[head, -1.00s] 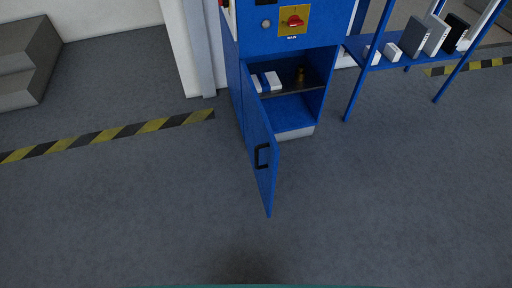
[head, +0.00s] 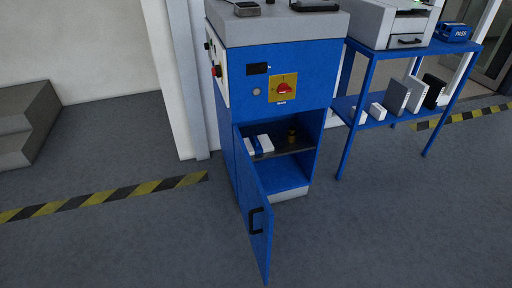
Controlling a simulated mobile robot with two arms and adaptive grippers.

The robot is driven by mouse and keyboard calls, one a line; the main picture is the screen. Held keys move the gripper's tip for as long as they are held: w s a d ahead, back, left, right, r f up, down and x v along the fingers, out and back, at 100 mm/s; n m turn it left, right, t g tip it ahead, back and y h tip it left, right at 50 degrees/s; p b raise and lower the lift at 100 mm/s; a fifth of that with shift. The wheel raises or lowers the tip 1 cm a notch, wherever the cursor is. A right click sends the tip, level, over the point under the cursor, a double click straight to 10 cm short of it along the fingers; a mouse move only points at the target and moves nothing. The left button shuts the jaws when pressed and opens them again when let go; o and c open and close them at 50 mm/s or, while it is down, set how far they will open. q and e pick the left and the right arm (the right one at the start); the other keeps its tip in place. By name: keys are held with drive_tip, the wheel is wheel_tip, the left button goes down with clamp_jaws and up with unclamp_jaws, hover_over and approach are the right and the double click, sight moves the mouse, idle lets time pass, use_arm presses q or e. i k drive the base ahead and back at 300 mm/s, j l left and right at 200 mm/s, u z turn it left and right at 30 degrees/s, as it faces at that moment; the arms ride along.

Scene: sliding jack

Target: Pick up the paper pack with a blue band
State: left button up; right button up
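A white pack with a blue band (head: 265,143) lies on the dark inner shelf of the blue cabinet (head: 285,60), towards the left. The blue band crosses it near its middle, and the door edge is close in front of its left part. The cabinet door (head: 256,205) stands open towards me, with a black handle. Neither of my grippers is in view.
A small brass-coloured item (head: 292,136) stands right of the pack. A blue rack (head: 345,150) at right holds a printer (head: 395,22), a blue device (head: 453,32), white boxes and upright binders. Grey steps (head: 28,120) are far left. Open floor lies in front.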

sight(260, 144)
drive_tip(key=i+l+u, duration=0.15)
drive_tip(key=u, duration=0.35)
drive_tip(key=l+u, duration=0.2)
drive_tip(key=u, duration=0.3)
drive_tip(key=i+l+u, duration=0.15)
drive_tip(key=u, duration=0.35)
drive_tip(key=k+l, duration=0.05)
